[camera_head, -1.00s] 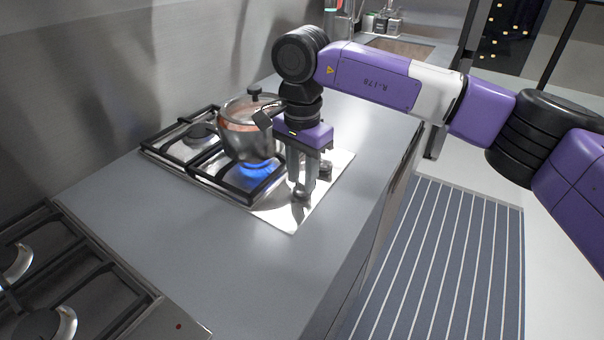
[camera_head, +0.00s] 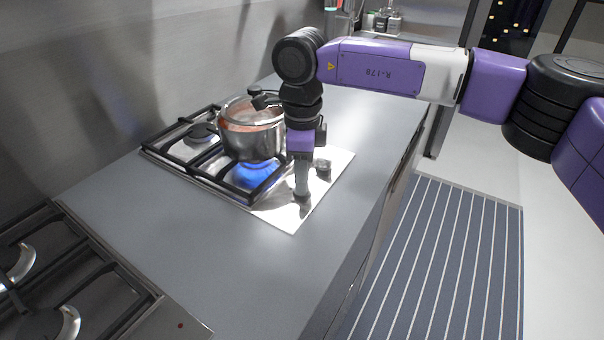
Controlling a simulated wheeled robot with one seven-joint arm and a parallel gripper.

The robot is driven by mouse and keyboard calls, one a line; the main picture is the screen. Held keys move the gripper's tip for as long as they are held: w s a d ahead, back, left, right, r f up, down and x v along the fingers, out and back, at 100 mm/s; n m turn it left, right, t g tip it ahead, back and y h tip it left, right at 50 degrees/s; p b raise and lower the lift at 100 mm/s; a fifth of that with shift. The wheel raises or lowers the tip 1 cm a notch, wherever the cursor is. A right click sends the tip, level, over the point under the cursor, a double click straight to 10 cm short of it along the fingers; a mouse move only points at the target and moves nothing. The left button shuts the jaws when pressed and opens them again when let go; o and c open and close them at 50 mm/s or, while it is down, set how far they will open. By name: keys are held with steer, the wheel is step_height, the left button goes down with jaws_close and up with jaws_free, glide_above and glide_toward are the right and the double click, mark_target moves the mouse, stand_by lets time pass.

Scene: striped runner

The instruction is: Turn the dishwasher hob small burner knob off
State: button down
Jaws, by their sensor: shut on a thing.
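The hob (camera_head: 272,211) is set into the grey counter. Its near knob sits on the bright steel strip, and my gripper (camera_head: 302,194) points straight down and is shut on this knob, which is mostly hidden by the fingers. A second knob (camera_head: 322,168) stands free just behind and to the right. A blue flame (camera_head: 254,175) burns at the burner left of my gripper, under a steel and copper-coloured pot (camera_head: 250,143). I cannot tell from the picture which knob serves the small burner.
The pot stands close to the left of my wrist. Another hob (camera_head: 75,290) is at the lower left. Bare counter (camera_head: 200,245) lies in front. Bottles (camera_head: 386,22) stand at the back, and a striped runner (camera_head: 440,260) lies on the floor.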

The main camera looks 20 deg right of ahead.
steer(key=m, duration=0.6)
steer(key=shift+d, duration=0.1)
steer(key=m, duration=1.1)
steer(key=m+b, duration=0.1)
steer(key=m, duration=0.5)
steer(key=shift+m, duration=0.3)
steer(key=c, duration=1)
jaws_free()
steer(key=shift+r, duration=0.1)
step_height(320, 180, up, 8)
steer(key=shift+f, duration=0.2)
